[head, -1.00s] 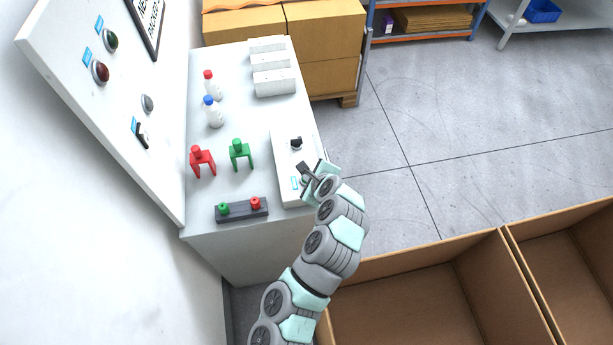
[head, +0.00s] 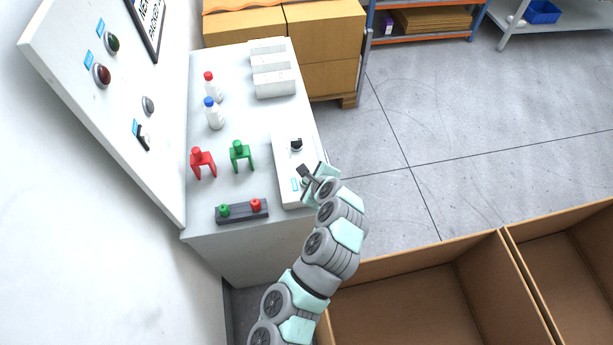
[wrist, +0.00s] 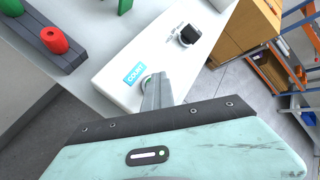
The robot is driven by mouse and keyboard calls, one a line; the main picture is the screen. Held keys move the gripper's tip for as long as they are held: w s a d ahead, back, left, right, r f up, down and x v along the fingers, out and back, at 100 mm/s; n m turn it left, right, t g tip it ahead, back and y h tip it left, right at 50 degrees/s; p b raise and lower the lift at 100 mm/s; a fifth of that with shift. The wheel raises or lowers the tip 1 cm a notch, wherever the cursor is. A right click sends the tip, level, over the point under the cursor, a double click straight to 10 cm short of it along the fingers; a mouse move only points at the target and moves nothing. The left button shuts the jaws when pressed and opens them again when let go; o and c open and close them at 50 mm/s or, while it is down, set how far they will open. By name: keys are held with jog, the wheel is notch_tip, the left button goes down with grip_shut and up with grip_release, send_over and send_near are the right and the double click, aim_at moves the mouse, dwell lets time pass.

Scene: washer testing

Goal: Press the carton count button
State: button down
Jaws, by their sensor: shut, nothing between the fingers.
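A white control box (head: 283,162) lies along the right edge of the white table. It carries a blue label reading COUNT (wrist: 134,73), also visible in the head view (head: 295,184). A pale round rim, seemingly the count button (wrist: 144,80), shows just beside the label and is mostly hidden behind my fingers. My gripper (wrist: 156,82) is shut and empty, its fingertips over the button. I cannot tell whether they touch it. In the head view my gripper (head: 307,180) is over the near end of the box.
A black knob (wrist: 190,35) sits farther along the box. A dark bar with green and red buttons (head: 242,211), red (head: 203,164) and green (head: 241,155) stands and two bottles (head: 214,113) occupy the table. An open carton (head: 415,300) is at lower right.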

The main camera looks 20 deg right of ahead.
notch_tip(320, 180, up, 6)
jog(key=p, duration=0.4)
jog(key=shift+r+p, duration=0.1)
jog(key=shift+p, duration=0.2)
dwell(0.8)
